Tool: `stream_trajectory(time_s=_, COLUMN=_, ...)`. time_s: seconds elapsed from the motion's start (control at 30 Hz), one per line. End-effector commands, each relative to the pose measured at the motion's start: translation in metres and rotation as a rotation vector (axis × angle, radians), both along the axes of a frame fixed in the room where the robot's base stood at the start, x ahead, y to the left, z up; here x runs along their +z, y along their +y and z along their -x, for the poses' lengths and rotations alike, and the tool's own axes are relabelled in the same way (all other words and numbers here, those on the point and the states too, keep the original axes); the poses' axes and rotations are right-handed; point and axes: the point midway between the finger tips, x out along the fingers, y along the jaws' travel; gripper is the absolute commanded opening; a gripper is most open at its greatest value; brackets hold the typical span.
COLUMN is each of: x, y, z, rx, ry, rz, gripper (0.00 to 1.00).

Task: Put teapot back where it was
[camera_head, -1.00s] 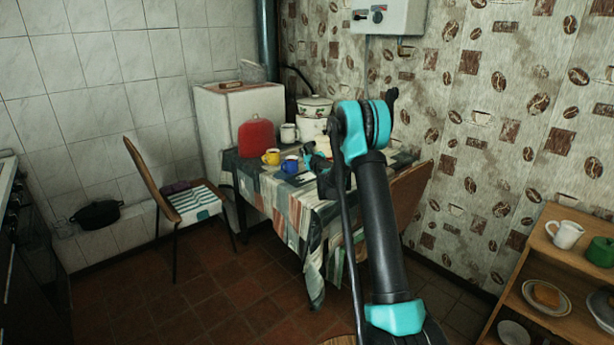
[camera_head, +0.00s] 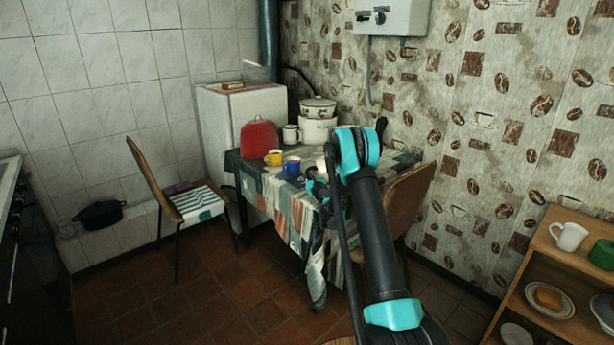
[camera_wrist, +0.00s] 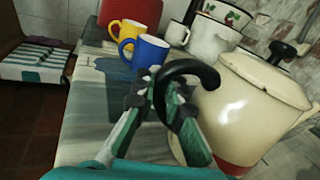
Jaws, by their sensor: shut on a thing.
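The cream enamel teapot (camera_wrist: 250,105) with a red band at its base and a black lid knob fills the right of the wrist view. My gripper (camera_wrist: 165,92) is shut on its black curved handle, at the teapot's left side. In the head view my gripper (camera_head: 316,186) is at the table's near right part, and my arm hides most of the teapot; only a small cream patch shows. The teapot looks about upright. I cannot tell whether its base touches the table.
The table (camera_head: 280,192) holds a blue mug (camera_head: 292,166), a yellow mug (camera_head: 273,158), a red cover (camera_head: 259,138), a white mug (camera_head: 291,134) and stacked white pots (camera_head: 317,128). Chairs stand at left (camera_head: 160,180) and right (camera_head: 408,200). A wooden shelf (camera_head: 530,275) is at right.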

Motion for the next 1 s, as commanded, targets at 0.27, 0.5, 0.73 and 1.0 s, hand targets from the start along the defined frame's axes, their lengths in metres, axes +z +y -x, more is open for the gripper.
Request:
stream_trajectory(time_s=0.27, x=-0.002, y=0.000, z=0.000, rx=0.000, ry=0.000, rz=0.001, gripper=0.00)
stream_trajectory(time_s=0.5, x=-0.002, y=0.000, z=0.000, rx=0.000, ry=0.000, rz=0.000, gripper=0.31)
stream_trajectory(time_s=0.73, x=-0.001, y=0.000, z=0.000, rx=0.000, ry=0.000, rz=0.000, gripper=0.31)
stream_trajectory(time_s=1.0, x=0.001, y=-0.007, z=0.024, rx=-0.001, ry=0.000, rz=0.000, gripper=0.31)
